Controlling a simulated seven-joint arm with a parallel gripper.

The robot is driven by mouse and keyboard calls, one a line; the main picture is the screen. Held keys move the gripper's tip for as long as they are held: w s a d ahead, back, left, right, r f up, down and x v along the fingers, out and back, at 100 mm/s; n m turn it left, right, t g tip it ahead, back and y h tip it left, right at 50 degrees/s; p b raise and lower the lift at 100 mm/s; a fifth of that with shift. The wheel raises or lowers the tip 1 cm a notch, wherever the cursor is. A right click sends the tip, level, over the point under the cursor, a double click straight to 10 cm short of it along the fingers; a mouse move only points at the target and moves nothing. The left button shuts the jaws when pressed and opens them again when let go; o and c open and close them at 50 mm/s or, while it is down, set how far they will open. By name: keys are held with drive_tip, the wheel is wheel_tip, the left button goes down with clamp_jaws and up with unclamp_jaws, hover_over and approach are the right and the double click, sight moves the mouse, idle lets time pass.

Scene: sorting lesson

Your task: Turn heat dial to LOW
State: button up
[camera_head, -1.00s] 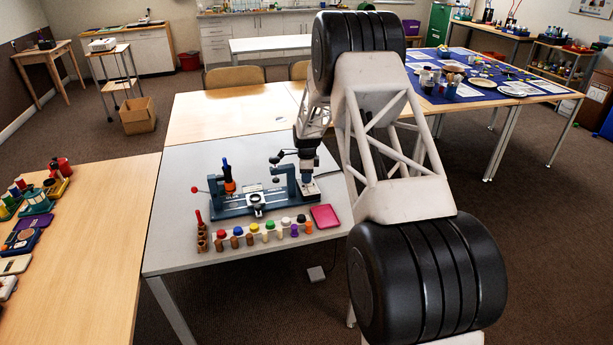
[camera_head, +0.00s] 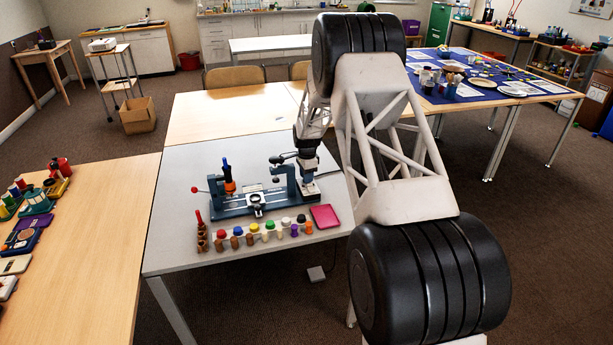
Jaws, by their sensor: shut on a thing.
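A blue-grey bench apparatus (camera_head: 235,211) stands on the grey-topped table, with an orange and blue upright part (camera_head: 228,180) at its left and a red-knobbed lever (camera_head: 194,189) beside that. My gripper (camera_head: 308,182) is over the apparatus's right end, pointing down and low against it. It is shut on a small part there, which I take to be the heat dial; the fingers and wrist hide it. No LOW mark can be read at this size.
A row of pegs with coloured tops (camera_head: 254,232) stands along the front of the apparatus. A pink tray (camera_head: 324,216) lies at the right, near my gripper. The grey table (camera_head: 180,262) is clear at its front left.

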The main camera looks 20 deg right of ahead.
drive_tip(key=o, duration=0.6)
drive_tip(key=shift+o, duration=0.2)
drive_tip(key=shift+r, duration=0.1)
drive_tip(key=shift+r, duration=3.8)
drive_tip(key=shift+r, duration=0.1)
